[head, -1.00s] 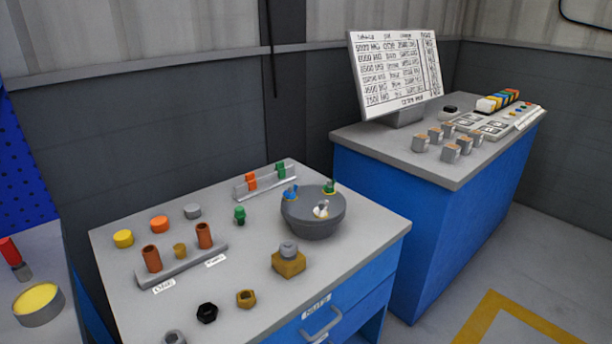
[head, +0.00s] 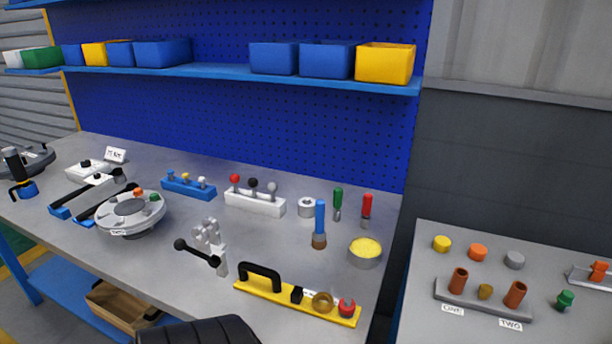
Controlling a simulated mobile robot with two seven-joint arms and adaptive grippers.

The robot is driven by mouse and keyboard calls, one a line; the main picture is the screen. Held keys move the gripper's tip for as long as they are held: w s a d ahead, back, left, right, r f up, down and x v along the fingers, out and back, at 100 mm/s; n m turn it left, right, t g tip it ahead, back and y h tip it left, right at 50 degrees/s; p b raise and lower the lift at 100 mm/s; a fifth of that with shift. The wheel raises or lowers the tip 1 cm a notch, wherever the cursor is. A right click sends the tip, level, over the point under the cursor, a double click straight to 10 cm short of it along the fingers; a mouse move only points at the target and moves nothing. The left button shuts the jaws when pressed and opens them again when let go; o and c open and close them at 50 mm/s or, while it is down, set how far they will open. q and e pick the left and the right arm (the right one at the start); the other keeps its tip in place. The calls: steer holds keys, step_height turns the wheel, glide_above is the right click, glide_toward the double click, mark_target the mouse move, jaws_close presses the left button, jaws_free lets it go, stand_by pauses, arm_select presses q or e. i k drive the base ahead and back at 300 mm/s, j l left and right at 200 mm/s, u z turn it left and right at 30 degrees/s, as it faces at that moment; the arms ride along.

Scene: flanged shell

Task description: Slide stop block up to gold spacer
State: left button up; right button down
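A yellow bar (head: 268,291) lies near the front right of the long grey bench. A small black block (head: 297,295), which looks like the stop block, sits on the bar to the right of a black arched handle (head: 261,272). A gold ring (head: 323,302), which looks like the gold spacer, stands on the bar just right of the block. A narrow gap seems to separate them. A red ring (head: 347,307) stands right of the gold one. Neither gripper shows; only a dark part that seems to be mine is at the bottom edge.
A lever clamp (head: 208,247) stands left of the bar. A tin with yellow contents (head: 365,252) and a blue-handled brush (head: 320,223) stand behind it. A round grey fixture (head: 131,213) is farther left. A second grey table (head: 420,300) stands at right.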

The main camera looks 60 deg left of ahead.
mark_target(297, 293)
steer(key=u, duration=2)
